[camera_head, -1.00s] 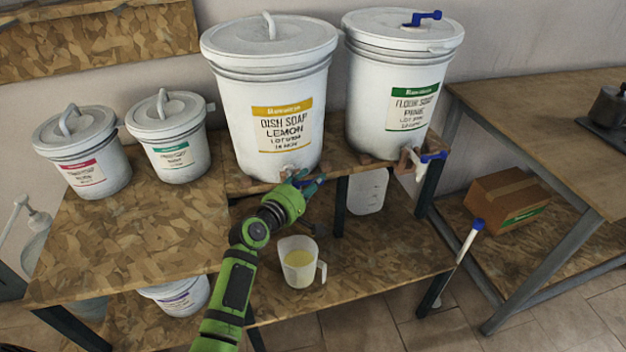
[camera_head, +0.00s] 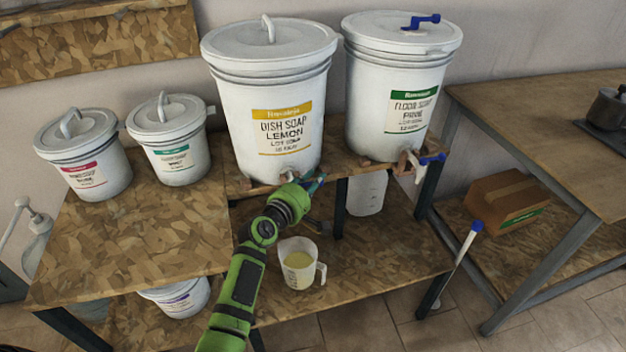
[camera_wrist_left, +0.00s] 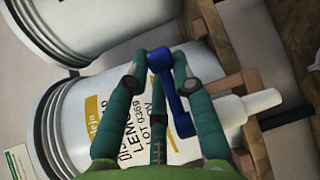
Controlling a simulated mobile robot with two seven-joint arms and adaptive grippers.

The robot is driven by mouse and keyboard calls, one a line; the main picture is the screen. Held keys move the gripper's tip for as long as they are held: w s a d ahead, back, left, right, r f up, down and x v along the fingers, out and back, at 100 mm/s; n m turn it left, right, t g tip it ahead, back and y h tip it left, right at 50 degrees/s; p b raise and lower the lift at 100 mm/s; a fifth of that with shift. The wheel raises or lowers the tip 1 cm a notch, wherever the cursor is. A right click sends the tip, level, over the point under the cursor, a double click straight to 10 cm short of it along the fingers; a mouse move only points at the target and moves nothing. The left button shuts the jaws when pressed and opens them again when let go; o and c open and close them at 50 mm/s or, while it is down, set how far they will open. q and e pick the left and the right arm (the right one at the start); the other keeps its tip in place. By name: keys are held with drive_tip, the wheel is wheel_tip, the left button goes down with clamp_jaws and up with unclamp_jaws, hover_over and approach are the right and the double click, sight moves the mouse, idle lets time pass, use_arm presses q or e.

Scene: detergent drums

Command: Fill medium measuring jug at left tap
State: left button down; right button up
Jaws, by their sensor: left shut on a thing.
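The measuring jug (camera_head: 293,275), translucent with yellow liquid inside, stands upright on the lower shelf below the left tap, its handle to the right. The left drum (camera_head: 268,90) is white with a yellow "Dish Soap Lemon" label. My left gripper (camera_head: 316,183) is at its tap, in front of the drum's base. In the left wrist view the gripper (camera_wrist_left: 160,75) is shut on the tap's blue handle (camera_wrist_left: 165,82), and the white spout (camera_wrist_left: 255,104) points right. The head view hides most of this tap behind the gripper. My right gripper is out of view.
The right drum (camera_head: 395,75), labelled floor soap, has a blue-handled tap (camera_head: 432,159). A pale container (camera_head: 367,195) stands behind the jug, below the drums. Two small lidded tubs (camera_head: 85,170) (camera_head: 178,160) stand at left. A blue-tipped white stick (camera_head: 467,245) rises at the right shelf edge.

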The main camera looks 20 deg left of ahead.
use_arm(q)
drive_tip(key=shift+a+f+y, duration=0.15)
drive_tip(key=shift+f+y, duration=0.05)
drive_tip(key=shift+y, duration=0.2)
drive_tip(key=c, duration=1.2)
unclamp_jaws()
drive_tip(key=shift+o, duration=0.2)
drive_tip(key=shift+s+r, duration=0.1)
drive_tip(key=shift+s, duration=0.15)
drive_tip(key=v, duration=1.1)
drive_tip(key=shift+s+a, duration=0.2)
